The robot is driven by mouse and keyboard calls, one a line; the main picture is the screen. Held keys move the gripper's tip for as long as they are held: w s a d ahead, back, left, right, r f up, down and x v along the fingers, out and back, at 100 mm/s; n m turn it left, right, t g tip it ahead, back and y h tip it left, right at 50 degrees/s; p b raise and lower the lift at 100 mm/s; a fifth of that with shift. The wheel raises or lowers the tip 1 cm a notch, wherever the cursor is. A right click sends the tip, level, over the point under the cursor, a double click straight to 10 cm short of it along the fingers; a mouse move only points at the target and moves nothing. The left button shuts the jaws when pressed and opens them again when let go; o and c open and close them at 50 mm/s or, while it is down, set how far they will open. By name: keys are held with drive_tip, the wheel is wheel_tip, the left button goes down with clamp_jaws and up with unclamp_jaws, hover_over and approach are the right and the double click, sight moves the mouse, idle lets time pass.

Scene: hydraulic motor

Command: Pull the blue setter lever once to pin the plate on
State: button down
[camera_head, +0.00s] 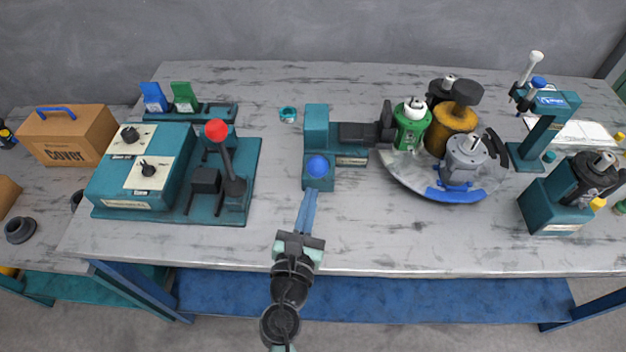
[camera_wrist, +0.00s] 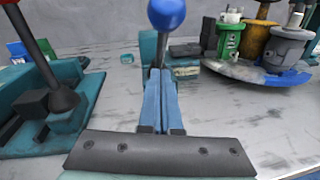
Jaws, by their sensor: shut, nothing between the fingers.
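The blue ball knob of the setter lever (camera_head: 317,165) sits at the front of a teal bench device (camera_head: 317,118). In the wrist view the knob (camera_wrist: 166,13) stands upright on a thin stem, straight ahead of the fingers. My gripper (camera_head: 310,192) is shut and empty, its blue fingers pointing at the device from the table's front edge. The fingertips also show in the wrist view (camera_wrist: 159,72), just below the knob and overlapping the stem's foot; whether they touch it I cannot tell. I cannot make out the plate for sure.
Left stands a teal control box (camera_head: 130,170) with a red-knobbed lever (camera_head: 217,130). A teal press (camera_head: 540,130) stands farther right. The front middle tabletop is clear.

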drive_tip(key=shift+w+d+r+p, duration=0.15)
drive_tip(key=shift+w+r+p, duration=0.1)
drive_tip(key=shift+w+r, duration=0.3)
drive_tip(key=shift+w+d+r+p, duration=0.15)
drive_tip(key=shift+w+r+p, duration=0.1)
drive_tip(key=shift+w+r, duration=0.3)
drive_tip(key=shift+r+p, duration=0.2)
drive_tip(key=shift+p, duration=0.25)
